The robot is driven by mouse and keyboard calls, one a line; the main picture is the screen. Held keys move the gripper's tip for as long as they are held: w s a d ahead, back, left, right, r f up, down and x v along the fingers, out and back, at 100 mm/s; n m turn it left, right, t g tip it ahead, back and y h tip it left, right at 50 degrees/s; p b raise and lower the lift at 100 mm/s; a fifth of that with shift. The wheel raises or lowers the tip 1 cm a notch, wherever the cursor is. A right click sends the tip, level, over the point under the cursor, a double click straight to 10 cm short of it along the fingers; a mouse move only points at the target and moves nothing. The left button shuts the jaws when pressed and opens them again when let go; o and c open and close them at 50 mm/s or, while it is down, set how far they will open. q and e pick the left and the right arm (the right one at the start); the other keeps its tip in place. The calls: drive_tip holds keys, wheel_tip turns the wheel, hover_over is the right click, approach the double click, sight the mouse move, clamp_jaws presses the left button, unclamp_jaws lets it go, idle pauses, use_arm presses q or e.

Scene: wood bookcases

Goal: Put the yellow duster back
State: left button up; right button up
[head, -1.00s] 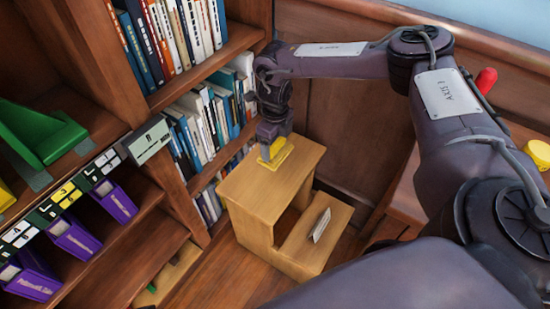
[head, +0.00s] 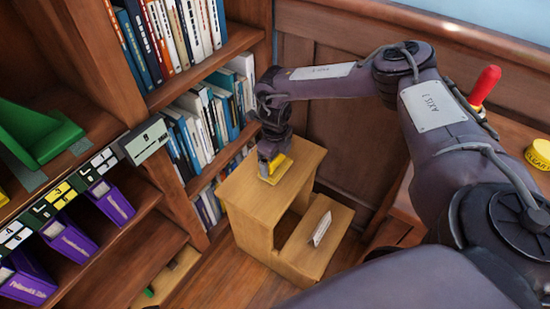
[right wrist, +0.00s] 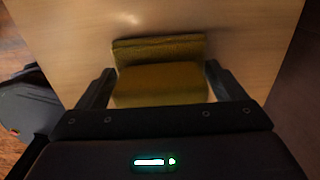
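The yellow duster (head: 279,168) is at the top of the light wooden step stool (head: 252,199). Whether it rests on the stool or is just above it I cannot tell. My right gripper (head: 270,161) points down over the stool, shut on the duster. In the right wrist view the duster (right wrist: 160,84) sits between the two fingers (right wrist: 160,88), which meet its sides. Its far part reaches past the fingertips over the pale stool top (right wrist: 250,30). My left gripper is not in view.
Bookcases with books (head: 205,125) stand close left of the stool. Purple binders (head: 68,240) and a green object (head: 40,135) are on the left shelves. A small white card (head: 321,228) is on the stool's lower step. A yellow round object (head: 540,153) is on furniture at right.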

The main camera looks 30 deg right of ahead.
drive_tip(key=shift+o, duration=0.6)
drive_tip(key=shift+r, duration=0.2)
wheel_tip(320, 180, up, 12)
drive_tip(key=p, duration=0.3)
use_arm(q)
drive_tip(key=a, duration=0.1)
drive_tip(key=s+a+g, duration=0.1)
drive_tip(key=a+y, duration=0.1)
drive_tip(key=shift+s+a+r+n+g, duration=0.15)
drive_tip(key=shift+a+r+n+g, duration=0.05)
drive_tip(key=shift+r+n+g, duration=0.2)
